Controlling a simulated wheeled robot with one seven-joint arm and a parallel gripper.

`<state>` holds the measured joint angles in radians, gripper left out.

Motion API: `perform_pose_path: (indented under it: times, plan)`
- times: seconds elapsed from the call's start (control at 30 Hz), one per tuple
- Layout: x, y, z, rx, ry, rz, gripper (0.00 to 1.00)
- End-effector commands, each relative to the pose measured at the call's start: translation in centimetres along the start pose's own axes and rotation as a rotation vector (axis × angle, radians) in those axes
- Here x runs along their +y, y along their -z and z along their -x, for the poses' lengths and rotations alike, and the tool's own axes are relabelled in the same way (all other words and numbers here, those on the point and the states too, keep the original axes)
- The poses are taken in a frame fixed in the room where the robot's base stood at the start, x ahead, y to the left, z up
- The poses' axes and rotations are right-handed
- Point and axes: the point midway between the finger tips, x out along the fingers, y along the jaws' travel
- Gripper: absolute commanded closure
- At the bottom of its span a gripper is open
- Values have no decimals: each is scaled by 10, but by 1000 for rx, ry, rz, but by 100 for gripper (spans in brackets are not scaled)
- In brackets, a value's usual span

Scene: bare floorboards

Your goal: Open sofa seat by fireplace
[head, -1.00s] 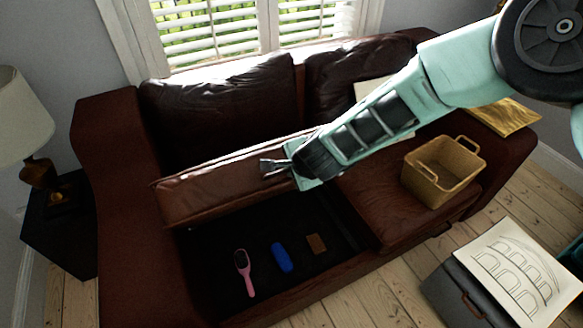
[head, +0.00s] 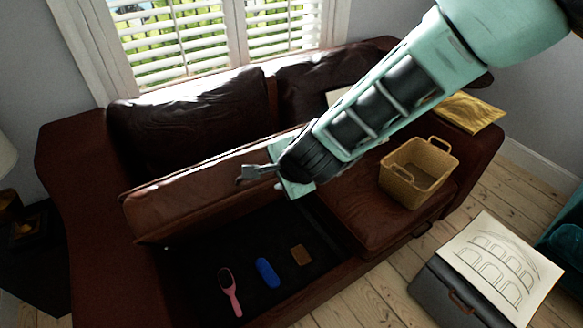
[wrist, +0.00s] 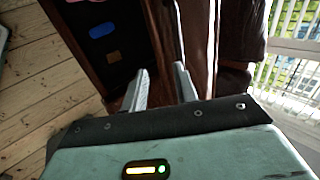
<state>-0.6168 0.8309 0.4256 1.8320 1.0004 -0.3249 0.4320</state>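The brown leather sofa's left seat (head: 190,205) is tilted up, its underside storage box (head: 195,265) open below it. My gripper (head: 247,173) is at the raised seat's right part, near its front edge. Its two fingers look apart in the head view. In the wrist view my gripper (wrist: 160,75) also shows spread fingers, with the brown seat panel (wrist: 198,45) beyond them. I cannot tell whether they touch the seat. Inside the box lie a pink hairbrush (head: 230,292), a blue case (head: 267,272) and a small brown item (head: 301,255). No fireplace shows.
A wicker basket (head: 418,172) sits on the closed right seat. A grey ottoman (head: 450,295) with a drawing (head: 498,265) stands in front at right. A dark side table (head: 35,255) is at left. A window is behind. Floorboards in front show bare patches.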

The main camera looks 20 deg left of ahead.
Motion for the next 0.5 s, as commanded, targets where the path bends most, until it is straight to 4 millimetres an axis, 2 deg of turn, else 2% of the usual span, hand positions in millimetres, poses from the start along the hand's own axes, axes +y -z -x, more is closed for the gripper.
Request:
perform_pose_path:
  times: [0.2,0.4,0.5]
  plan:
    - [-1,0,48,1,3,1,71]
    - [-1,1,80,2,2,1,71]
    - [0,1,90,2,1,0,71]
